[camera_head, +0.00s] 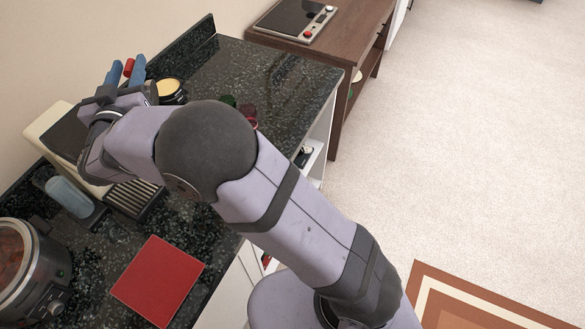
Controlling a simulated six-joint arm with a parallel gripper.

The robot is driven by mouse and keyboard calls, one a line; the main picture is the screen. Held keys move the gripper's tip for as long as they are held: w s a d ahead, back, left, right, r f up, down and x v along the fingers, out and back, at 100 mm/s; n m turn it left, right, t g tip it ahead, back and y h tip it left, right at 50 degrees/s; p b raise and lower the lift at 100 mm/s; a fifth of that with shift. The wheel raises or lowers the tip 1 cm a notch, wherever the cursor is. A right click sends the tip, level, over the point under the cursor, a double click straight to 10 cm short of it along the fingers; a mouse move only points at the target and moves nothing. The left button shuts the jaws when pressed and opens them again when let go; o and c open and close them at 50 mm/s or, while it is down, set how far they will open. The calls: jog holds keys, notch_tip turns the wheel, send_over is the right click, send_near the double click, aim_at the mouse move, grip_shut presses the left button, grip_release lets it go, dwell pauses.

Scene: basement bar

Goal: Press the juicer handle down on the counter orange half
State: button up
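My gripper (126,71) is at the upper left, over the back of the dark counter, with its two blue fingertips apart. A small red piece (129,67) shows between the fingertips. It may be the end of the juicer handle, and I cannot tell whether the fingers touch it. A round black thing with a pale orange-yellow top (169,88) is just right of the gripper. It may be the orange half on the juicer, but it is partly hidden. My arm covers most of the area around it, and no full juicer body or handle shows.
A cream machine (44,123) with a slatted tray (133,197) stands at the left under my arm. A steel cooker (30,270), a red board (158,281) and a pale blue cylinder (68,196) are nearby. Small dark green and red items (247,108) sit right of my arm.

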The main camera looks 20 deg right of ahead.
jog(key=s+a+b, duration=0.1)
jog(key=s+b, duration=0.2)
jog(key=s, duration=0.4)
jog(key=w+d+r+n+t+y, duration=0.1)
jog(key=w+d+r+t+y, duration=0.15)
jog(key=r, duration=0.25)
jog(key=s+d+f+n+g+y, duration=0.1)
jog(key=d+f+g+y, duration=0.1)
jog(key=d+f+g, duration=0.55)
jog(key=s+d+f+n+g+y, duration=0.15)
jog(key=d+f, duration=0.25)
jog(key=f, duration=0.6)
jog(key=s+d+f+m+g+h, duration=0.1)
jog(key=s+d+f+g, duration=0.4)
jog(key=s, duration=0.6)
jog(key=s+d+f+m+g+h, duration=0.1)
jog(key=s+d+f+g, duration=0.4)
jog(key=s+d+f, duration=0.2)
jog(key=shift+s+d+f, duration=0.35)
jog(key=shift+s+d, duration=0.9)
jog(key=shift+s, duration=0.6)
